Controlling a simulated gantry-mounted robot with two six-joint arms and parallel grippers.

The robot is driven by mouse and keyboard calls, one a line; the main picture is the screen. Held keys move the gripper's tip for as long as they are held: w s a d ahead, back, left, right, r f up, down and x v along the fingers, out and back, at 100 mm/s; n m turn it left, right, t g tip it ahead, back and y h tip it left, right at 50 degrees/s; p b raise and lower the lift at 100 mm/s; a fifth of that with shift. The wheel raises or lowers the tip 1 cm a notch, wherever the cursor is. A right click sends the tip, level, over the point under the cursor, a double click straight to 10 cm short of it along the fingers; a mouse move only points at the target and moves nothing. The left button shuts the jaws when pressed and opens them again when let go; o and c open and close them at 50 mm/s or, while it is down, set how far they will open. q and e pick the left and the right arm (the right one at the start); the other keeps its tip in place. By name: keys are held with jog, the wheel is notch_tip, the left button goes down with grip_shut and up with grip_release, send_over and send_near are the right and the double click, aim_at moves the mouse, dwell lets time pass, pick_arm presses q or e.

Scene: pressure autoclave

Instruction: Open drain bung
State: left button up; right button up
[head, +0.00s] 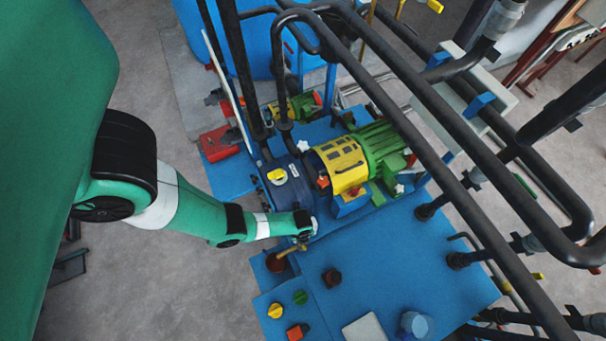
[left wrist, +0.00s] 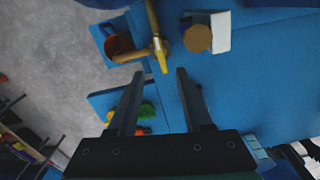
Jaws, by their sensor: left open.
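In the left wrist view, a brass pipe (left wrist: 151,22) with a yellow handle (left wrist: 160,58) ends over a reddish-brown cup (left wrist: 118,44). A round brown cap (left wrist: 197,38) sits beside it against a white block (left wrist: 221,32). I cannot tell for sure which part is the drain bung. My left gripper (left wrist: 158,73) is open and empty, its fingertips just short of the yellow handle, which shows between them. In the head view, the cup (head: 275,263) and brass pipe (head: 291,251) show just below the end of my left arm, whose fingers are hard to see. My right gripper is not in view.
A blue skid (head: 400,255) carries green (head: 299,297) and yellow (head: 275,310) knobs and a red knob (head: 297,332). A green motor (head: 378,147) with a yellow guard (head: 340,162) stands behind. Black pipes cross above, right of my arm.

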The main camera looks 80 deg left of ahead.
pick_arm(q)
notch_tip(320, 180, down, 10)
jog(key=b, duration=0.6)
jog(key=shift+r, duration=0.25)
jog(key=shift+r, duration=0.1)
grip_shut()
